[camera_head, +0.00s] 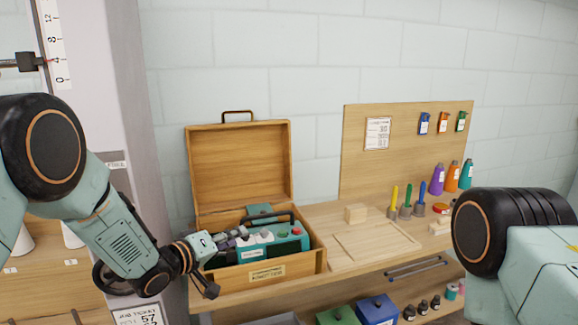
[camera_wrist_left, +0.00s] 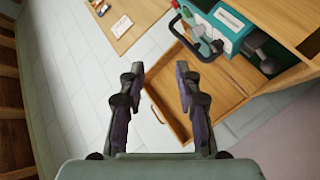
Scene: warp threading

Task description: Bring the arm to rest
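My left gripper (camera_head: 232,236) is at the left front part of an open wooden case (camera_head: 257,275), in front of the teal toolbox (camera_head: 278,240) inside it. In the left wrist view its two dark fingers (camera_wrist_left: 159,80) stand wide apart with nothing between them. Whether the gripper touches the case cannot be told. My left arm (camera_head: 120,235) comes in bent from the left and slopes down to the case. On the right only a link of my right arm (camera_head: 482,232) shows; its gripper is out of view.
The case's raised lid (camera_head: 240,165) stands behind the toolbox. Right of it are a wooden tray (camera_head: 375,245), a small block (camera_head: 356,213), several colored-handled tools (camera_head: 407,206) and bottles (camera_head: 452,178). A grey column (camera_head: 120,110) stands left of the case.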

